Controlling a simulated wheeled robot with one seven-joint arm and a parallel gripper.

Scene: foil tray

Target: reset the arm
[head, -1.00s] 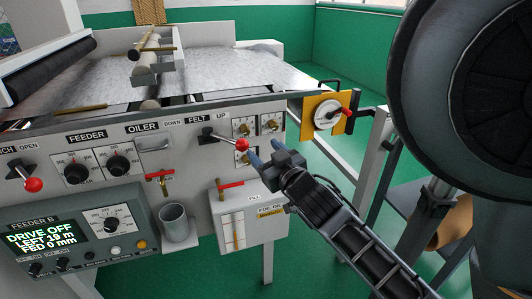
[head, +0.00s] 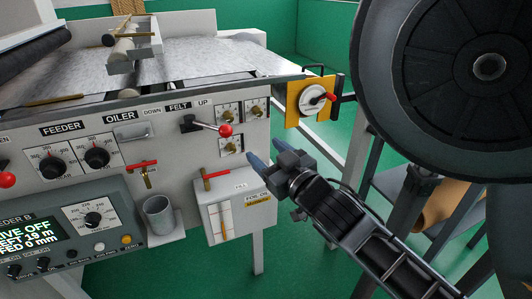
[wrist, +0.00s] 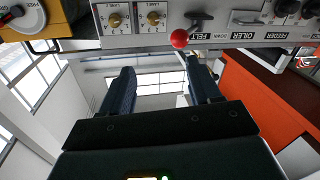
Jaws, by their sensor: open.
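My gripper (head: 268,156) is open and empty, in front of the machine panel (head: 180,185). In the wrist view its two dark fingers (wrist: 162,78) stand apart with nothing between them. The felt lever's red knob (head: 225,130) is up and left of the fingertips in the head view, with a gap between. In the wrist view that red knob (wrist: 180,38) lies beyond the fingertips. My forearm reaches in from the lower right.
A large dark reel (head: 450,75) fills the upper right. Green floor is open between.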

